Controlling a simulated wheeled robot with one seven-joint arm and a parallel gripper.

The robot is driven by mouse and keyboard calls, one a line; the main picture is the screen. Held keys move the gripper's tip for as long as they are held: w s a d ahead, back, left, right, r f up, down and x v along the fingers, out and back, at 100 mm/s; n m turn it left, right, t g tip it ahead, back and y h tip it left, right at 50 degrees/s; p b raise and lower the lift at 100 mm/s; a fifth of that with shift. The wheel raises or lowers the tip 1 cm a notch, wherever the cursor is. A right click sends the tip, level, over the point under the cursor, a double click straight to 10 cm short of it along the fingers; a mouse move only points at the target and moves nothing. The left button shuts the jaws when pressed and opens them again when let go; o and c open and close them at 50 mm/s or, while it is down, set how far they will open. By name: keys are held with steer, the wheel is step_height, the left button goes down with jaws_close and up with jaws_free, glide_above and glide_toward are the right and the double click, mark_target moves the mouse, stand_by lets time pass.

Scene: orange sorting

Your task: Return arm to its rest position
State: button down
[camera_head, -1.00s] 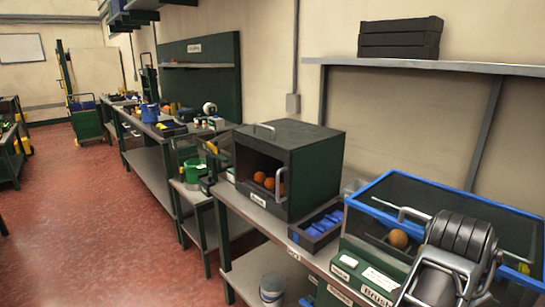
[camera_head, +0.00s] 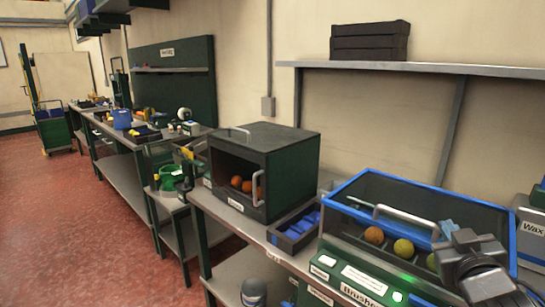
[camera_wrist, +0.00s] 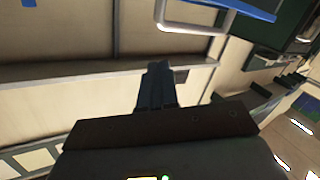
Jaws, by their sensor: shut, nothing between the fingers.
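My gripper (camera_wrist: 155,85) shows in the wrist view with its dark fingers together and nothing between them. It points up at a pale wall and ledge. In the head view, my arm is at the lower right, in front of the blue-edged machine (camera_head: 345,183); I cannot make out the fingertips there. Inside that machine are an orange fruit (camera_head: 374,235) and a yellow-green one (camera_head: 403,248). Another greenish fruit (camera_head: 431,262) is partly hidden by my arm. Two orange fruits (camera_head: 241,184) sit in the open-fronted dark green box (camera_head: 290,180).
A dark tray with blue pieces (camera_head: 297,228) sits between box and machine. A green light glows on the machine's front panel. A "Wax" unit (camera_head: 532,228) stands at the right edge. A wall shelf (camera_head: 430,68) holds stacked black trays (camera_head: 370,42). The red floor at left is open.

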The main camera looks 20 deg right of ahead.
steer(key=s+a+f+n+t+y, duration=0.2)
steer(key=s+a+f+n+y, duration=0.55)
steer(key=s+a+f, duration=0.55)
steer(key=s+a+r+m+y, duration=0.3)
steer(key=s+a, duration=1.1)
steer(key=shift+s+a, duration=0.3)
steer(key=shift+a, duration=0.05)
steer(key=shift+m+y, duration=0.25)
